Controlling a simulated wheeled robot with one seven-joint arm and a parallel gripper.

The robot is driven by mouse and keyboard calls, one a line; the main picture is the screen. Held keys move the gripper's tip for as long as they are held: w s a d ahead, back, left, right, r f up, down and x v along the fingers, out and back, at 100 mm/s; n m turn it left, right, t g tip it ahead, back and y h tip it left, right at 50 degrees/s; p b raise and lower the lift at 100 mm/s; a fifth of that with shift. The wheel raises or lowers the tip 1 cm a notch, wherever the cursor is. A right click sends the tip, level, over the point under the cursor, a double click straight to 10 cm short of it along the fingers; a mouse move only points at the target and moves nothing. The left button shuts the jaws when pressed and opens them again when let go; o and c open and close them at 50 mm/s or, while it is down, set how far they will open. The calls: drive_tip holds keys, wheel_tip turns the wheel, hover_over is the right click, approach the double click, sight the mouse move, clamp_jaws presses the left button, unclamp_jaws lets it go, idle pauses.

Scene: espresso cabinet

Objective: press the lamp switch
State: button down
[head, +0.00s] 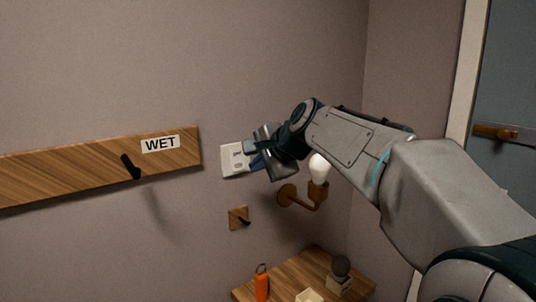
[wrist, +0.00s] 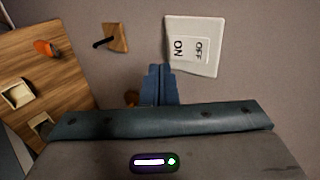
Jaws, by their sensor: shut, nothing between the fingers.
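The lamp switch (head: 234,159) is a white plate on the wall, partly hidden by my gripper in the head view. In the wrist view the switch (wrist: 203,50) shows ON and OFF labels, turned sideways. My gripper (head: 256,162) is shut and empty, close to the right side of the plate. In the wrist view its blue fingertips (wrist: 158,70) are just below the plate's lower left corner; I cannot tell whether they touch anything. The wall lamp (head: 319,168) has a white round bulb on a brown bracket, beneath my arm; whether it is lit is unclear.
A wooden board (head: 80,172) with a WET label and a black hook is left of the switch. A small wooden hook plate (head: 238,218) is below it. A wooden shelf (head: 290,278) holds an orange item (head: 262,285) and other small things. A door stands at right.

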sight(239, 168)
drive_tip(key=w+a, duration=0.1)
drive_tip(key=w+a+f+p, duration=0.1)
drive_tip(key=w, duration=0.1)
drive_tip(key=w+a, duration=0.1)
drive_tip(key=shift+w+a+f, duration=0.15)
drive_tip(key=shift+a+f, duration=0.1)
